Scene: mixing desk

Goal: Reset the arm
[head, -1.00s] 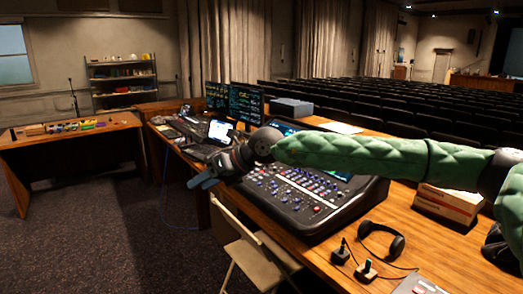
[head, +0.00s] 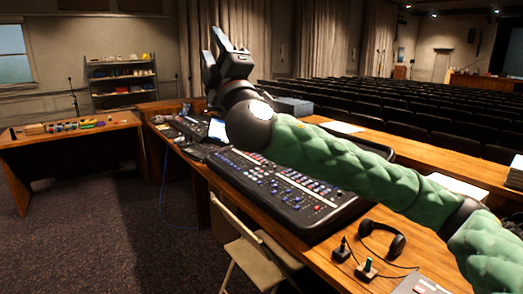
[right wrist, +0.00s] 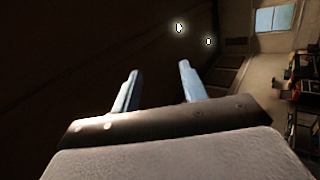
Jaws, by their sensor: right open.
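My right arm, in a green quilted sleeve, comes in from the right in the head view and reaches up across the mixing desk. My right gripper (head: 216,47) is raised above the desk, in front of the curtains, with its fingers pointing up. It is open, with nothing between the fingers. The right wrist view also shows the two fingers (right wrist: 158,88) apart and empty, against the dark ceiling. My left gripper is not in view.
The mixing console (head: 285,190) lies on the wooden desk (head: 400,240) below my arm. Headphones (head: 382,238) lie at its near end. A folding chair (head: 250,245) stands in front. A side table (head: 70,135) with small items is at the left. The carpet between is clear.

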